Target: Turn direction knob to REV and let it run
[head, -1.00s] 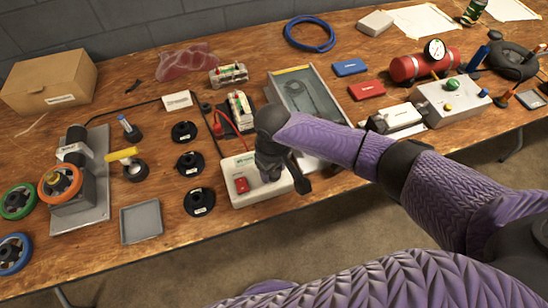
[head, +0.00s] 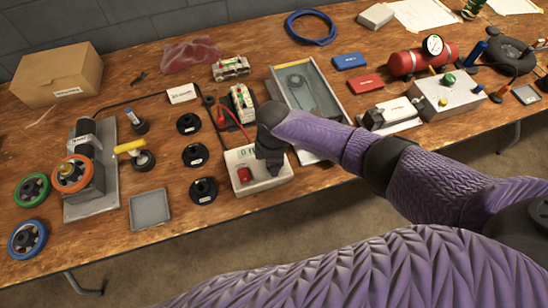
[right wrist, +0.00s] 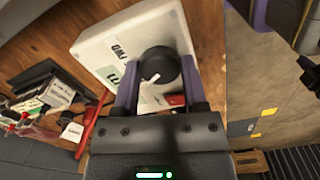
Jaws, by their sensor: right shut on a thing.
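The white control box (head: 263,185) stands at the table's front edge. It has a red switch (head: 243,175) and a small display with green characters (head: 246,153). In the right wrist view, the round black direction knob (right wrist: 158,67) with a white pointer mark sits on the box's face (right wrist: 115,38), near an "FWD" label. The pointer slants toward the lower left of that picture. My right gripper (right wrist: 160,88) is shut on the knob, one finger on each side. In the head view, my right gripper (head: 272,160) covers the knob. My left gripper is not in view.
A motor with an orange handwheel (head: 75,172) stands at left. A grey tray (head: 150,209) and black round pieces (head: 203,191) lie left of the box. A larger grey tray (head: 338,98) lies behind my right arm. Red leads (head: 234,114) run behind the box.

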